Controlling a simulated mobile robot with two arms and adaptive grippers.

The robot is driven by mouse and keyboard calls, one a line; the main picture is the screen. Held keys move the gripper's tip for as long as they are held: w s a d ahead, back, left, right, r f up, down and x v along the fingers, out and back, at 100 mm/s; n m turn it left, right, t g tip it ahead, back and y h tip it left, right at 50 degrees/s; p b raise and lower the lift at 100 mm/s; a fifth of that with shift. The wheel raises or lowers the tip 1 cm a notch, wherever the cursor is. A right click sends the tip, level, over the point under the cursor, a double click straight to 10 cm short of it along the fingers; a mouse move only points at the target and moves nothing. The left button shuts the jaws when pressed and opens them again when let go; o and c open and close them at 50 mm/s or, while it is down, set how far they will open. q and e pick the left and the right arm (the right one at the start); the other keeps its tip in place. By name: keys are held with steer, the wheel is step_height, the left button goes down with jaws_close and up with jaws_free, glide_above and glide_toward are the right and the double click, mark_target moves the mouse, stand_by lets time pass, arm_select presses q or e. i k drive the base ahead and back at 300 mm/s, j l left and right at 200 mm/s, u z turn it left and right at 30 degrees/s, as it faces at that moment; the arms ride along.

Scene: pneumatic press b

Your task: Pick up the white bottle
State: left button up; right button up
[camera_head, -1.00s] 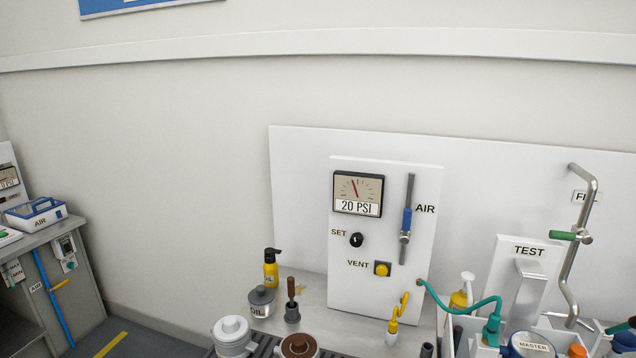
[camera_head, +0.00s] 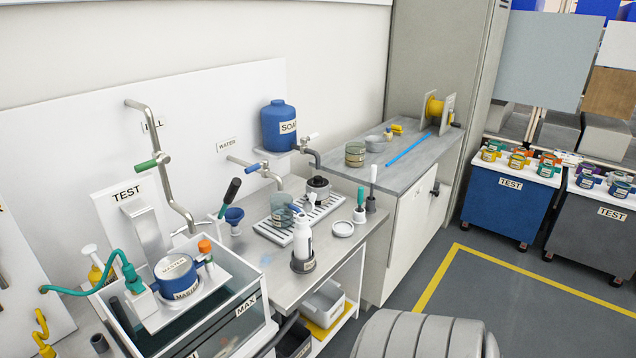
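A white bottle (camera_head: 302,238) stands upright in a dark round holder (camera_head: 303,262) near the front edge of the steel counter, right of the water tank. A dark label runs down its side. Neither of my grippers is in view. A grey ribbed rounded shape at the bottom right edge looks like part of my own arm; it is well apart from the bottle.
The clear tank (camera_head: 235,312) marked MAX stands left of the bottle. A drip tray (camera_head: 268,232) with a clear cup (camera_head: 281,212) lies behind it. A white dish (camera_head: 342,229) and upright-handled tools (camera_head: 360,205) are to its right. A blue soap tank (camera_head: 279,127) is behind.

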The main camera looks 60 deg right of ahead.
mark_target(302, 233)
steer(key=z, duration=1.95)
